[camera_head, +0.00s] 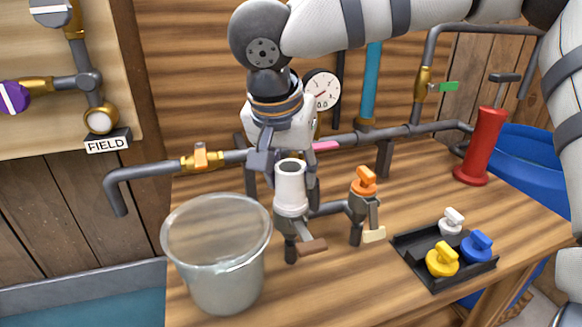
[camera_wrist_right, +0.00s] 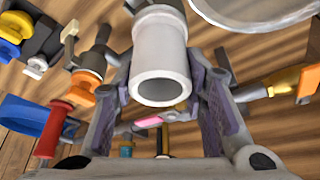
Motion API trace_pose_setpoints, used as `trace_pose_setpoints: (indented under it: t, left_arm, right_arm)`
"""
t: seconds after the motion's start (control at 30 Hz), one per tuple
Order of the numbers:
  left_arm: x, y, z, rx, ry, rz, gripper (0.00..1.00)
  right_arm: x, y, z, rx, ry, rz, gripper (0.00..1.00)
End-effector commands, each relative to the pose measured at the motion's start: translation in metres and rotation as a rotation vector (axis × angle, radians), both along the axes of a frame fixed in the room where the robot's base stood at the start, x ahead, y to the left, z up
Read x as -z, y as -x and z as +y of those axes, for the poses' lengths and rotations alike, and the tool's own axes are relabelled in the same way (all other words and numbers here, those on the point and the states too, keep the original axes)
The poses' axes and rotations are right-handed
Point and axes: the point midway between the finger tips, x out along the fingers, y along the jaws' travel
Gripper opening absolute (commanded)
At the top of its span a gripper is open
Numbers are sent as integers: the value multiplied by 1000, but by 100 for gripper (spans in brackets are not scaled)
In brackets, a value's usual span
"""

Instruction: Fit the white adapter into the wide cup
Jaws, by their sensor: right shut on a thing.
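The white adapter (camera_head: 291,188) is a short upright tube with an open top. My right gripper (camera_head: 290,180) is shut on it, with a finger on either side. The adapter also shows in the right wrist view (camera_wrist_right: 160,55), between the fingers. The grey wide cup (camera_head: 290,224), on a post with a brown lever, is directly under the adapter. The adapter's lower end meets the cup's top in the head view; I cannot tell whether it is fully seated. My left gripper is not in view.
A clear bucket (camera_head: 215,275) stands close at the left. A smaller post with an orange plug (camera_head: 364,182) is just right. A black tray (camera_head: 435,283) holds white, yellow and blue plugs. A red pump (camera_head: 481,145) stands farther right. Pipes run behind.

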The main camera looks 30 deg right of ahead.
Motion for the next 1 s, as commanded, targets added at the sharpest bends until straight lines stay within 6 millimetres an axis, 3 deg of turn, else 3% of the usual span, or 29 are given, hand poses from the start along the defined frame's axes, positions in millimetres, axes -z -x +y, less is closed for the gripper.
trace_pose_setpoints:
  t: [0.03,0.07,0.13,0.17,0.43,0.53,0.8,1.0]
  left_arm:
    - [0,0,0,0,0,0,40]
    - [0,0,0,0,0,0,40]
    - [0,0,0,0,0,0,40]
    - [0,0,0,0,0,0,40]
    - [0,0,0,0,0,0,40]
    - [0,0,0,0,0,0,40]
    - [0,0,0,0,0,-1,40]
    - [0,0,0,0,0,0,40]
  right_arm:
    - [0,0,0,0,0,0,10]
    - [0,0,0,0,0,0,44]
    - [0,0,0,0,0,0,59]
    - [0,0,0,0,0,0,62]
    - [-1,0,0,0,0,0,62]
    - [-9,2,3,0,0,-1,62]
    - [-75,19,24,-1,0,-5,62]
    - [-106,28,33,0,1,-2,62]
